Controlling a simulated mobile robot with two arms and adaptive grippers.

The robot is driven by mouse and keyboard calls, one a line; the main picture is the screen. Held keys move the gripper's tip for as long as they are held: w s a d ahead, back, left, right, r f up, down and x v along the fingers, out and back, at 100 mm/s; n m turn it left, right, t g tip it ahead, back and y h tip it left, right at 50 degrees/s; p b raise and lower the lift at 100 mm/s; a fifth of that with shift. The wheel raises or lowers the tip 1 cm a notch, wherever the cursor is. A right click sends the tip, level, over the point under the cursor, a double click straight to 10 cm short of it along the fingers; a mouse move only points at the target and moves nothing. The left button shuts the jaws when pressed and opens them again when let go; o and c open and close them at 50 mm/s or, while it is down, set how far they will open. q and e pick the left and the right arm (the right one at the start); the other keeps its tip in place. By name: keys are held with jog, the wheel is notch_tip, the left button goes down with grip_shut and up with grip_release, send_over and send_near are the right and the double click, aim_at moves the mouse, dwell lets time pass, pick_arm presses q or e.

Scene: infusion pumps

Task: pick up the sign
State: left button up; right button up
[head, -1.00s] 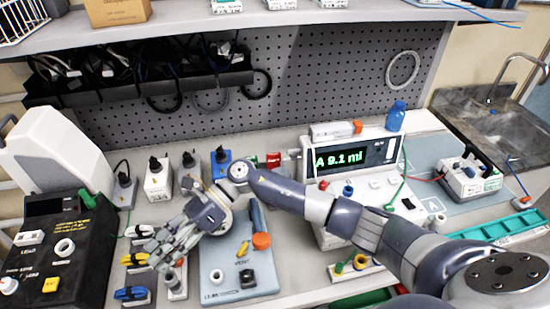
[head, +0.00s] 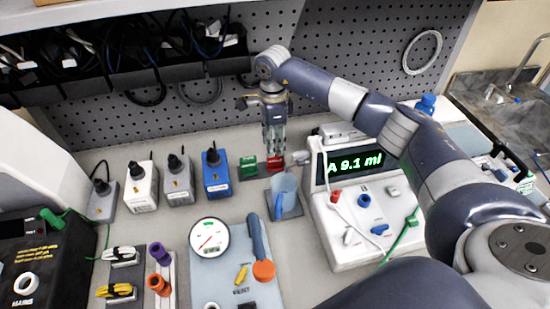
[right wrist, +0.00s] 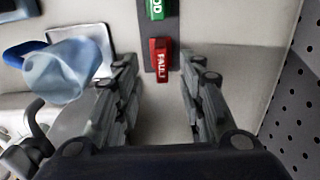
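A red sign reading FAULT (head: 275,159) stands at the back of the bench beside a green sign (head: 248,167), both on a dark grey base. The red sign also shows in the right wrist view (right wrist: 160,60), ahead of and between my fingers, with the green sign (right wrist: 156,9) beyond it. My right gripper (head: 274,150) points down over the red sign. Its two fingers stand apart in the right wrist view (right wrist: 162,82) with nothing held. Whether they touch the sign cannot be told. My left gripper is not in view.
A blue cup (head: 285,190) stands just in front of the signs. The pegboard wall (head: 330,60) is close behind.

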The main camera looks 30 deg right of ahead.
aim_at(275, 161)
jog(key=shift+f, duration=0.4)
jog(key=shift+w+d+f, duration=0.1)
jog(key=shift+f, duration=0.2)
notch_tip(275, 161, down, 4)
jog(key=p, duration=0.2)
jog(key=shift+d+f+p, duration=0.1)
jog(key=shift+p, duration=0.3)
jog(key=shift+f, duration=0.35)
jog(key=shift+c, duration=1)
grip_shut()
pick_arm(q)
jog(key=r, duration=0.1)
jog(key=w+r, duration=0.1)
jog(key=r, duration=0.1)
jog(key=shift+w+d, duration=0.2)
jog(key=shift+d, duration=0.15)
